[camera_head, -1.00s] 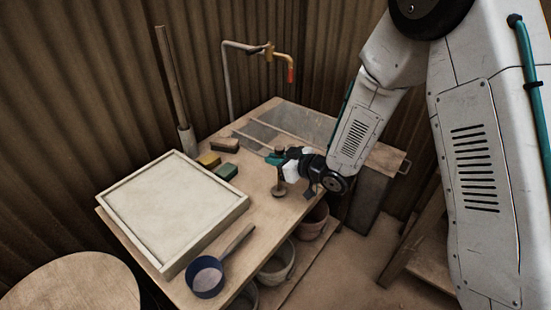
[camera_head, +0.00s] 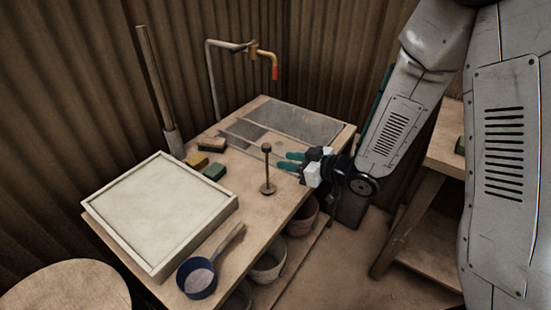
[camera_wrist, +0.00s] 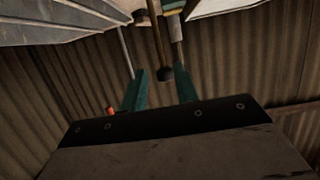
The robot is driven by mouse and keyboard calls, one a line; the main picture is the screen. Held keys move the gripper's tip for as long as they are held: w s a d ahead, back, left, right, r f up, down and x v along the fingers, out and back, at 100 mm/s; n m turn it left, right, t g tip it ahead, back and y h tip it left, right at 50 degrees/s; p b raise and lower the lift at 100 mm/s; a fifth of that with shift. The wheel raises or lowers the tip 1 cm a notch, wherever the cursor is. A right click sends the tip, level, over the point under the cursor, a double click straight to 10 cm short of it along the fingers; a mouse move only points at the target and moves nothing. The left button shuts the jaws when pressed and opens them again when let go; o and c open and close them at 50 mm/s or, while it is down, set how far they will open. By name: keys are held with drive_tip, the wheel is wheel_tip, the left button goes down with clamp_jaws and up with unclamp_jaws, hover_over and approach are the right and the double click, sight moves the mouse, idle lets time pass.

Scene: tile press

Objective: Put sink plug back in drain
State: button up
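A post with a round dark base and a small knob on top, likely the sink plug (camera_head: 267,172), stands upright on the wooden table near its right edge. My gripper (camera_head: 290,161) is just right of its shaft, with the teal fingers apart and nothing held. Grey recessed panels, perhaps the sink (camera_head: 296,122), lie at the table's back under a bent tap (camera_head: 262,52). I cannot make out a drain hole.
A large pale framed tray (camera_head: 160,215) fills the table's left. A blue scoop (camera_head: 197,279) lies at the front; small blocks (camera_head: 214,172) and a pole (camera_head: 155,90) stand behind. Bowls (camera_head: 270,262) sit on a shelf below. Another table (camera_head: 445,150) is at right.

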drive_tip(key=s+d+r+m+h, duration=0.25)
drive_tip(key=d+r+h, duration=0.35)
drive_tip(key=d, duration=0.3)
drive_tip(key=s+d+r+m+h, duration=0.2)
drive_tip(key=d+r+m+h, duration=0.3)
drive_tip(key=d, duration=0.5)
drive_tip(key=s+r+m+g, duration=0.1)
drive_tip(key=s+r+g, duration=0.3)
drive_tip(key=s, duration=0.8)
drive_tip(key=s+r+m+g, duration=0.2)
drive_tip(key=s+r+g, duration=0.1)
drive_tip(key=s, duration=1)
drive_tip(key=shift+r+g+h, duration=0.3)
drive_tip(key=shift+r+g, duration=0.1)
drive_tip(key=shift+r, duration=0.15)
